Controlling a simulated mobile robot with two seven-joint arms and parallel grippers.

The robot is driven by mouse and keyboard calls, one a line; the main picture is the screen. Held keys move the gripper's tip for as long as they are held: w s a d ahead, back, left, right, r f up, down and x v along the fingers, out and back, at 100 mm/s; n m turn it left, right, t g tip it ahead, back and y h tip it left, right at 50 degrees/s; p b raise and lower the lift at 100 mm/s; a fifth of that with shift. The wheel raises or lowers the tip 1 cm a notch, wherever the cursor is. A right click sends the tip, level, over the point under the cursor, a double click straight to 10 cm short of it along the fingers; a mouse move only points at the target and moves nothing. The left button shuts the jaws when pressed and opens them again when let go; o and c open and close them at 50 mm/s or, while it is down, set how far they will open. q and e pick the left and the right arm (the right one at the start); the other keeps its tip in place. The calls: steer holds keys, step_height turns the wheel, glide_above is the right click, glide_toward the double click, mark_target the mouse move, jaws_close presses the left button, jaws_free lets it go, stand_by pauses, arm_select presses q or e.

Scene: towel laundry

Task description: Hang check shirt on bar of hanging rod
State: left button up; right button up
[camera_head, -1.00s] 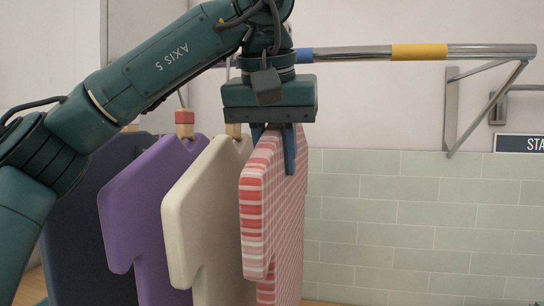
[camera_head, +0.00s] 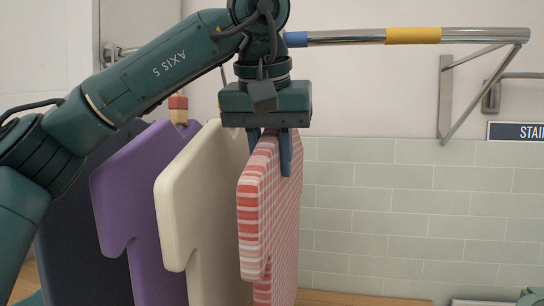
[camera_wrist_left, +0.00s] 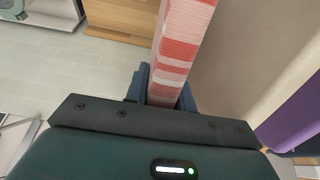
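The red-and-pink check shirt (camera_head: 268,215) hangs upright below my left gripper (camera_head: 270,150), to the right of the cream shirt. The gripper's blue fingers sit on either side of its top edge and are shut on it. In the left wrist view the shirt (camera_wrist_left: 180,45) runs up between the fingers (camera_wrist_left: 165,92). The hanging rod (camera_head: 350,37), a metal bar with blue and yellow bands, runs behind and above the gripper. My left arm hides the rod's left part and the top of the check shirt, so I cannot tell whether a hook touches the bar. My right gripper is not in view.
A cream shirt (camera_head: 195,205), a purple shirt (camera_head: 135,190) and a dark navy shirt (camera_head: 85,250) hang to the left, close together. The rod's right side is bare up to its wall bracket (camera_head: 446,95). A sign (camera_head: 518,131) is at the right.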

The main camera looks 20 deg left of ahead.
arm_select(q)
steer(key=o, duration=0.5)
steer(key=p+v, duration=0.1)
steer(key=v, duration=1.2)
steer(key=shift+r+p, duration=0.15)
steer(key=shift+p, duration=0.25)
